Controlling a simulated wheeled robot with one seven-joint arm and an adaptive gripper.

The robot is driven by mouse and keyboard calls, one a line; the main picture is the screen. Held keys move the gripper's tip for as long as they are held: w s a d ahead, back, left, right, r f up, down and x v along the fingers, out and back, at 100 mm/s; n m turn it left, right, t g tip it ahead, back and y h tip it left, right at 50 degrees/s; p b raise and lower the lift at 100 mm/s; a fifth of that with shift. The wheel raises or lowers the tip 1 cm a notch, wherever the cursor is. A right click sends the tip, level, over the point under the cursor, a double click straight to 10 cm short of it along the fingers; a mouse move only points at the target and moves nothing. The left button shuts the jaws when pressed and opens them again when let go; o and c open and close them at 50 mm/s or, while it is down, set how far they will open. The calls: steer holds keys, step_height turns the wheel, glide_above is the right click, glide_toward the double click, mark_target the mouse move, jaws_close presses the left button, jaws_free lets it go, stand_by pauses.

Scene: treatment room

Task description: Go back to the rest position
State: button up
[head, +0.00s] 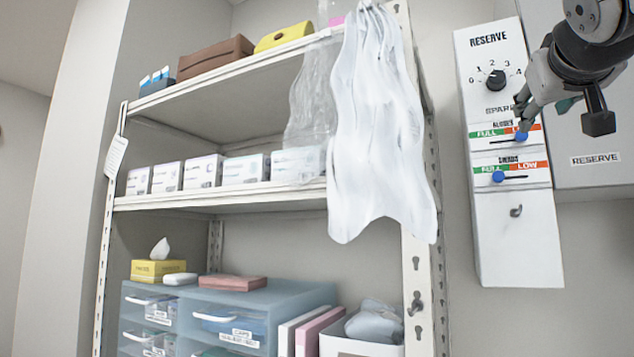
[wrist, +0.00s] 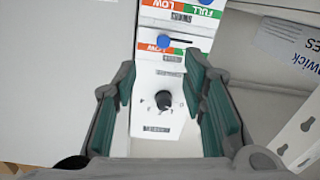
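My gripper (head: 522,105) is at the upper right of the head view, in front of the white reserve panel (head: 518,240). In the wrist view my gripper (wrist: 163,75) has its two green-padded fingers spread wide, with nothing held between them. The panel's black dial (wrist: 164,101) shows between the fingers, apart from them; the dial also shows in the head view (head: 496,79). The upper slider's blue knob (head: 521,137) is at the LOW side and also shows in the wrist view (wrist: 163,40). The lower slider's blue knob (head: 498,176) is further left.
A metal shelf rack (head: 230,200) with boxes and drawers fills the left and middle. A translucent white sheet (head: 375,130) hangs over its right side. A grey cabinet labelled RESERVE (head: 595,175) adjoins the panel on the right.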

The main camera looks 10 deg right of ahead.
stand_by(0.4)
steer(key=s+a+f+n+g+y+p, duration=0.1)
steer(key=a+f+g+y, duration=0.3)
steer(key=f, duration=0.9)
steer(key=s+a+f+n+g+y, duration=0.15)
steer(key=a+f, duration=0.45)
steer(key=f, duration=0.7)
steer(key=s+a+f+g+y, duration=0.1)
steer(key=s+a+f, duration=0.2)
steer(key=f, duration=0.4)
steer(key=s+a+f+n+g+y, duration=0.1)
steer(key=s+a+f+g, duration=0.1)
steer(key=s+f, duration=0.4)
steer(key=s+a+f+n+g+y, duration=0.1)
steer(key=s+a+f, duration=0.3)
steer(key=f, duration=0.6)
steer(key=shift+s+a+f+g+y+p, duration=0.2)
steer(key=shift+a+g+y+p, duration=0.3)
steer(key=shift+g, duration=0.25)
steer(key=shift+r, duration=0.1)
